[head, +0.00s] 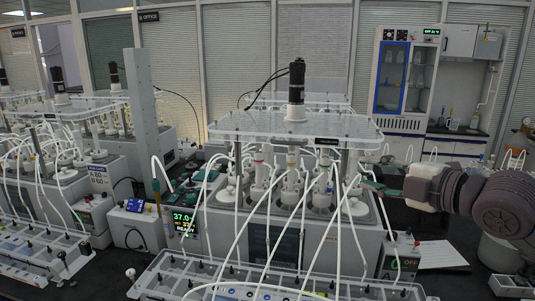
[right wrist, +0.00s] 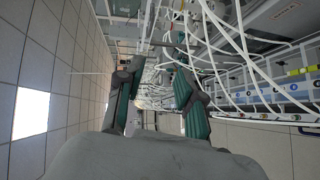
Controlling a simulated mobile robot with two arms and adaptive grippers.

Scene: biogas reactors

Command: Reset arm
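My right gripper (head: 376,187) comes in from the right in the head view, beside the right end of the reactor bench. Its dark green fingers point left, near the white tubes. In the right wrist view the two fingers of the right gripper (right wrist: 157,80) stand apart with nothing held between them. White tubes show beyond the fingers and to their right.
The biogas reactor unit (head: 300,210) with its clear top plate (head: 245,124) and looping white tubes fills the middle. A bottle rack (head: 165,277) lies in front. A display (head: 184,221) stands left. A fume cabinet (head: 393,75) stands behind right.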

